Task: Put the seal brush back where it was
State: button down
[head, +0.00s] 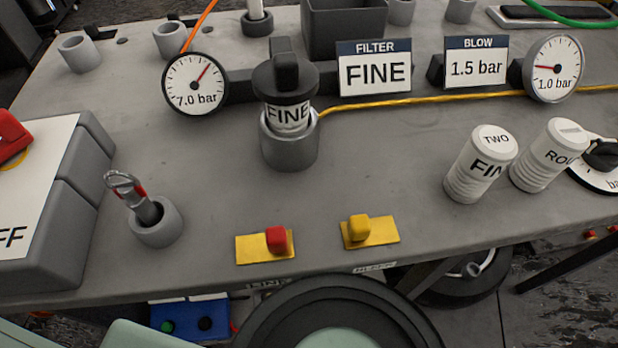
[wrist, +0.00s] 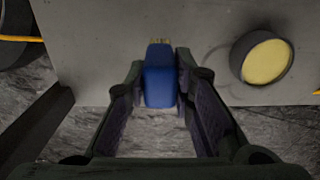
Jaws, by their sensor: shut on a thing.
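The seal brush (wrist: 160,85) shows in the wrist view as a blue block-like handle with a short tan bristle tip at its far end. My gripper (wrist: 160,72) is shut on it, with one finger on each side of the blue part. The brush is at the grey bench's edge in the picture, with dark floor showing behind the fingers. I cannot tell its height above the bench. A round dark pot with a yellow face (wrist: 266,61) is to the right of the brush, apart from it. Neither the brush nor my gripper shows in the head view.
The head view shows the grey bench (head: 370,150) with a filter unit (head: 289,140), two white cartridges (head: 480,165), gauges and signs. A grey cup (head: 155,228) holds a metal tool. Empty grey cups (head: 78,52) stand at the back left. Yellow plates (head: 265,248) lie near the front edge.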

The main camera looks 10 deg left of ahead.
jog(key=shift+w+f, duration=0.1)
jog(key=shift+w, duration=0.7)
jog(key=shift+f, duration=1.75)
jog(key=shift+f, duration=0.15)
jog(key=c, duration=1.4)
grip_release()
jog(key=shift+o, duration=0.2)
jog(key=shift+r, duration=3.95)
